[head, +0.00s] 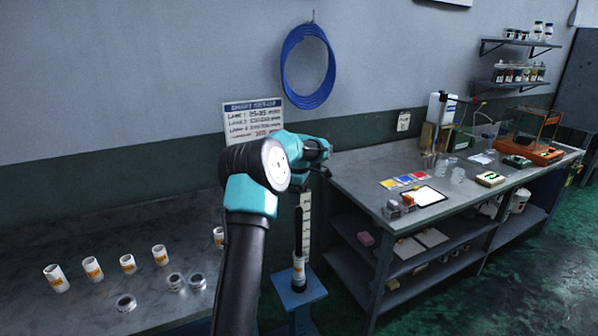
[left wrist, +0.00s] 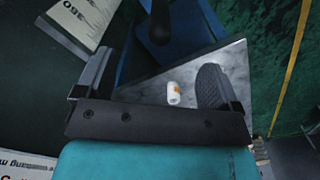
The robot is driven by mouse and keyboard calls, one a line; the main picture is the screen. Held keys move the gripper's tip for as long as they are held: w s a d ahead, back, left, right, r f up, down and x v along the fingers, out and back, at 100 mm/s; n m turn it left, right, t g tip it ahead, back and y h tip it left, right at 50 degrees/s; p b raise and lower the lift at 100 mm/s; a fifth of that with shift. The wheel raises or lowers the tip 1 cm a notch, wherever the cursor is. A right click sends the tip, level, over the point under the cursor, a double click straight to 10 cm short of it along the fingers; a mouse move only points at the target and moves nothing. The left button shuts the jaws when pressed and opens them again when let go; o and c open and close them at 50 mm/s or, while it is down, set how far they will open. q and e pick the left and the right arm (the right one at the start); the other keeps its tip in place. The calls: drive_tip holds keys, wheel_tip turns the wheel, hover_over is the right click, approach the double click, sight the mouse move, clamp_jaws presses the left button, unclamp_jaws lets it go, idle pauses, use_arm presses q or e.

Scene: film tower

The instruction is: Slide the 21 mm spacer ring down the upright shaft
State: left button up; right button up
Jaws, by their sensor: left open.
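The upright black shaft (head: 298,232) stands on a blue stand (head: 303,298). A white ring with an orange band (head: 299,268) sits around it near its foot. My left gripper (head: 321,160) is above the shaft, slightly right of its top. In the left wrist view its jaws (left wrist: 152,85) are apart with nothing gripped. A dark rounded end, seemingly the shaft top (left wrist: 160,24), shows beyond them over blue. Several white, orange-labelled rings (head: 92,268) stand on the left bench; the sizes on them are too small to read. My right gripper is out of view.
Metal rings (head: 126,303) lie on the grey left bench (head: 60,312). A pale scale strip (head: 306,222) stands behind the shaft. A sign (head: 253,118) leans at the wall. The right bench (head: 345,172) carries cards, jars and instruments.

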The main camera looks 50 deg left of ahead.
use_arm(q)
wheel_tip(320, 180, up, 10)
drive_tip(key=shift+f, duration=0.2)
idle(1.2)
drive_tip(key=w+d+f+m+h, duration=0.1)
drive_tip(key=d+f+m, duration=0.5)
drive_tip(key=d+f, duration=0.75)
drive_tip(key=w+d+f+m+h, duration=0.1)
drive_tip(key=d+f+m, duration=0.4)
drive_tip(key=d+f, duration=0.85)
drive_tip(key=s+d+f+m+h, duration=0.1)
drive_tip(key=s+d+f+m, duration=0.2)
drive_tip(key=s+d+f, duration=0.3)
drive_tip(key=s+d+f+m+h, duration=0.1)
drive_tip(key=s+d+f+m, duration=0.25)
drive_tip(key=f, duration=0.45)
drive_tip(key=s+d+f+m, duration=0.1)
drive_tip(key=s+d+m, duration=0.1)
drive_tip(key=s+d, duration=0.2)
drive_tip(key=s+d+f+m, duration=0.2)
drive_tip(key=s+d, duration=0.1)
drive_tip(key=s, duration=0.8)
drive_tip(key=shift+s+d+f+m+t, duration=0.15)
drive_tip(key=shift+s+d+m+t, duration=0.15)
drive_tip(key=shift+d+m+t, duration=0.1)
drive_tip(key=shift+a, duration=0.1)
